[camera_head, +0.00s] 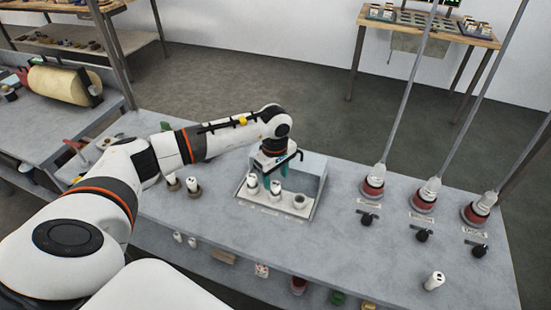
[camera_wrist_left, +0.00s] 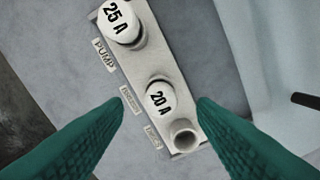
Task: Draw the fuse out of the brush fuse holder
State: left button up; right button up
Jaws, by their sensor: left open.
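A white fuse block (camera_head: 268,208) stands on the grey bench, with two white fuses and an empty socket (camera_head: 300,201) at its right end. In the left wrist view the block (camera_wrist_left: 188,105) holds a fuse marked 25 A (camera_wrist_left: 118,22) beside a PUMP label. A fuse marked 20 A (camera_wrist_left: 160,98) stands upright in the middle holder; the label beside it is too blurred to read. The empty socket (camera_wrist_left: 184,137) is beside it. My left gripper (camera_head: 267,180) is open above the block, its teal fingertips appearing on either side of the 20 A fuse; contact cannot be told.
A clear cover (camera_head: 312,172) stands around the block's back. Two fuses in round bases (camera_head: 193,187) stand to its left. Red-based posts (camera_head: 372,188) and black knobs (camera_head: 369,218) are on the right. A loose fuse (camera_head: 434,281) lies near the front right.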

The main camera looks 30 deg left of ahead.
aim_at(276, 184)
pick_arm(q)
jog(key=shift+f+p, duration=0.4)
jog(key=shift+f, duration=1.7)
jog(key=shift+w, duration=0.1)
grip_shut()
jog(key=shift+r+p, duration=0.9)
jog(key=shift+r, duration=0.6)
jog(key=shift+r+p, duration=0.85)
jog(key=shift+r, duration=0.65)
jog(key=shift+r, duration=0.1)
jog(key=shift+r+p, duration=0.8)
jog(key=shift+r, duration=0.6)
